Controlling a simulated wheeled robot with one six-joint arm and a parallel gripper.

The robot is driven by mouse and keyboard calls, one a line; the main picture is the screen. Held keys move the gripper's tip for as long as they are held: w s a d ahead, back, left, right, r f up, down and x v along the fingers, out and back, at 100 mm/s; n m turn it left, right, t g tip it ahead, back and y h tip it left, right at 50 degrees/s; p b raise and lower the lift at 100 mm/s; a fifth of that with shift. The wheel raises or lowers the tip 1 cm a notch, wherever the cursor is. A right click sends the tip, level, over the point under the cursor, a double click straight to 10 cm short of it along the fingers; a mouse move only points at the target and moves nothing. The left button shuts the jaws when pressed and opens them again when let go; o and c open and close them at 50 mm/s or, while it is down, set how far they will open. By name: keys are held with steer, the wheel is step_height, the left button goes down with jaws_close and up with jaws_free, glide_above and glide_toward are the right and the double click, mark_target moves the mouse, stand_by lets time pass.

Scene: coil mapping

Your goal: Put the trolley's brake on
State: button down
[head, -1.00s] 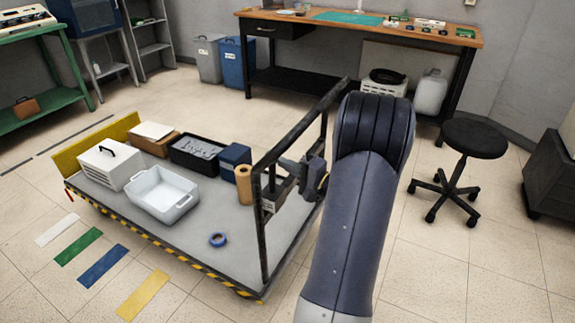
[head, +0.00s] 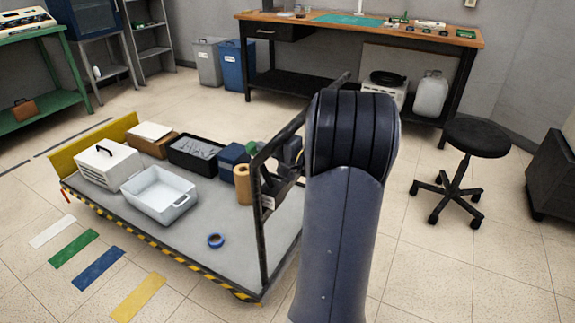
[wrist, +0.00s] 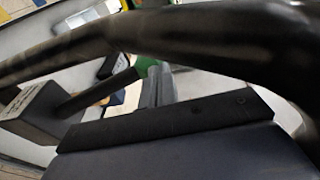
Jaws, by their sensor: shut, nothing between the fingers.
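The trolley (head: 225,220) has a grey deck with a yellow-black striped edge and a black tube handle frame (head: 262,235) at its right end. A small grey box with a pale label (head: 268,202) sits at the frame; it also shows in the wrist view (wrist: 28,115), with a dark bar sloping up from it. A small green part (head: 251,147) shows by the frame, and green shows in the wrist view (wrist: 147,64). My gripper (wrist: 160,85) is shut and empty, close beside the bar and under the handle tube. Contact cannot be told. In the head view my arm and the frame partly hide it.
The deck carries a white tray (head: 160,200), a white case (head: 108,165), a black bin (head: 195,158), a tan roll (head: 243,185) and blue tape (head: 215,240). A black stool (head: 476,140) stands right. Floor between trolley and workbench (head: 400,35) is partly clear.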

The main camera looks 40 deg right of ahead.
steer(key=shift+w+a+r, duration=0.1)
steer(key=shift+w+r, duration=0.05)
steer(key=shift+w, duration=0.05)
stand_by(0.5)
steer(key=v, duration=1.1)
steer(key=shift+f, duration=0.2)
steer(key=p+x, duration=0.3)
steer(key=x, duration=0.4)
steer(key=shift+w, duration=0.3)
steer(key=shift+w+d+r+p, duration=0.1)
steer(key=shift+d+p, duration=0.1)
steer(key=shift+p, duration=0.3)
